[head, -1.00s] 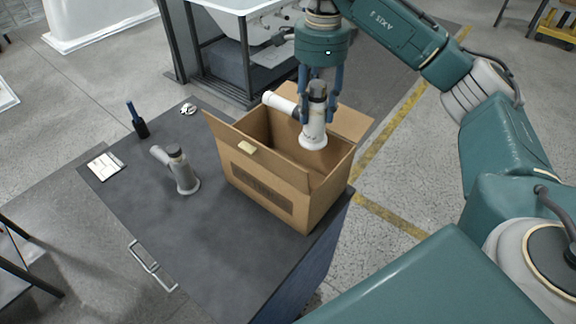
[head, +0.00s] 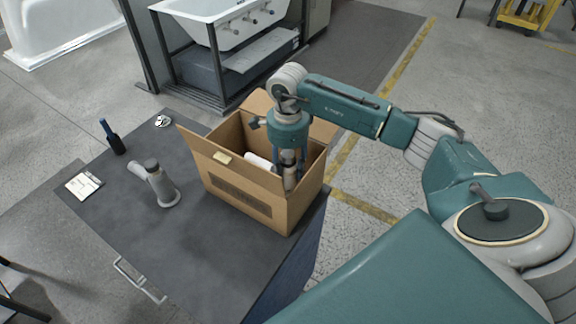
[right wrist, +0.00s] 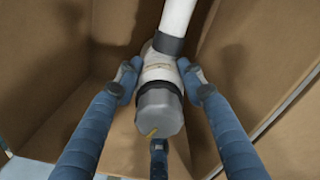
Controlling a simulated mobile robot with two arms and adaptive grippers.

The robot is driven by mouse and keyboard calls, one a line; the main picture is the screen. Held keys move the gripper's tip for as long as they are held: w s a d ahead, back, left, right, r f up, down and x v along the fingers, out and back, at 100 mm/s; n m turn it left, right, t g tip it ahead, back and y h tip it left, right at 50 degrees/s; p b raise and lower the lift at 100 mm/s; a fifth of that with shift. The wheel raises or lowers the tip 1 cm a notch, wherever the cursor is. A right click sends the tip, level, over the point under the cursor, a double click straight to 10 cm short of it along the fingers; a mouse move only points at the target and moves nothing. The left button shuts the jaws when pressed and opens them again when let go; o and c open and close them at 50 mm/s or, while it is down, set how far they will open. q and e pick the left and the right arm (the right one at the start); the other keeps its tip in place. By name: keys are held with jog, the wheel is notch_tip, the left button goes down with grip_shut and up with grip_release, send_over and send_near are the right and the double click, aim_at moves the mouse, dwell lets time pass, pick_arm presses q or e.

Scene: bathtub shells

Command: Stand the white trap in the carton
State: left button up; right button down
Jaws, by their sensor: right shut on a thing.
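The white trap (head: 258,162) is inside the open cardboard carton (head: 262,200), with its side pipe pointing left in the head view. My right gripper (head: 289,170) reaches down into the carton, shut on the trap's upright body. In the right wrist view my blue fingers (right wrist: 158,92) close around the trap below its dark grey cap (right wrist: 160,112). The white side pipe (right wrist: 178,18) runs toward the top of that view. The trap's foot is hidden, so I cannot tell whether it touches the carton floor. My left gripper is not in view.
A grey trap (head: 158,184) stands on the dark table left of the carton. A dark bottle (head: 113,138), a white card (head: 83,184) and a small round item (head: 163,121) lie or stand farther left. A metal handle (head: 138,280) is at the table's front edge. The carton's flaps are open.

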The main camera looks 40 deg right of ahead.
jog(key=shift+f, duration=0.4)
jog(key=c, duration=1.1)
grip_release()
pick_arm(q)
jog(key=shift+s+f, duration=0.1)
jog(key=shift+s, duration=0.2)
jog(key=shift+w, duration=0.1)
pick_arm(e)
jog(key=shift+r, duration=0.2)
jog(key=shift+r, duration=0.15)
notch_tip(320, 180, up, 11)
jog(key=b, duration=0.4)
jog(key=shift+f, duration=0.2)
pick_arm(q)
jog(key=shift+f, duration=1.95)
pick_arm(e)
jog(key=shift+r, duration=0.6)
